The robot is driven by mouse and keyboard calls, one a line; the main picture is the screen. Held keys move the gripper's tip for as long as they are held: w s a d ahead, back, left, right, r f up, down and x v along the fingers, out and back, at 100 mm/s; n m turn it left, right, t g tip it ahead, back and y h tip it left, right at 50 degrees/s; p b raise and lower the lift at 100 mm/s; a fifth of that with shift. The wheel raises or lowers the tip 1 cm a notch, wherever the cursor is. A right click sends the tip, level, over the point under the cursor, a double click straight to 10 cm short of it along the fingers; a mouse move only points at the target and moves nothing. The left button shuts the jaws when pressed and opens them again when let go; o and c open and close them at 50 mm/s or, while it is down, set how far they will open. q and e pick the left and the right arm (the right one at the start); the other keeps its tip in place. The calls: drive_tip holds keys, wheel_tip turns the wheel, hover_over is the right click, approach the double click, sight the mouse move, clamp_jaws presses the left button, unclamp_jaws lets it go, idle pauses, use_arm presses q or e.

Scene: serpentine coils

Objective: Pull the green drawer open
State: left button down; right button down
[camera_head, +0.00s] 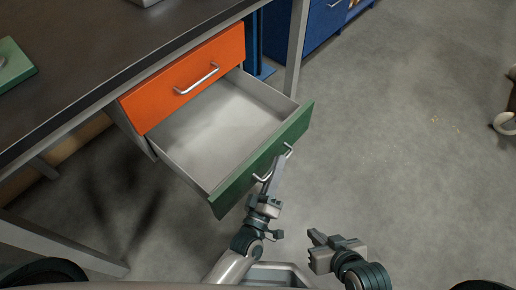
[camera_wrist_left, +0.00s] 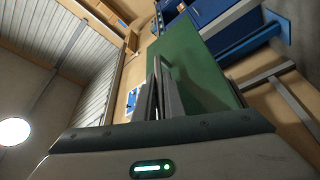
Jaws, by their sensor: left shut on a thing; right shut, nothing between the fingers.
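The green drawer (camera_head: 230,187) is pulled well out from under the workbench in the head view, and its pale inside (camera_head: 215,125) looks empty. Its metal handle (camera_head: 289,150) is on the green front. My left gripper (camera_head: 276,172) is at the handle and shut on it. In the left wrist view the green front (camera_wrist_left: 190,70) stands just beyond the fingers (camera_wrist_left: 157,95), with part of the handle between their tips. My right gripper (camera_head: 313,243) is shut and empty, low in the head view, apart from the drawer.
A closed orange drawer (camera_head: 185,78) sits above the green one. The dark bench top (camera_head: 90,60) is at upper left, with a grey table leg (camera_head: 296,50) beside the drawers. A blue cabinet (camera_head: 322,22) stands behind. The concrete floor (camera_head: 410,130) at right is mostly clear.

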use_arm(q)
drive_tip(key=s+d, duration=0.2)
drive_tip(key=d, duration=0.1)
drive_tip(key=shift+s+d, duration=0.1)
drive_tip(key=shift+s, duration=0.25)
drive_tip(key=c, duration=2.1)
unclamp_jaws()
drive_tip(key=v, duration=1.7)
drive_tip(key=shift+s, duration=0.15)
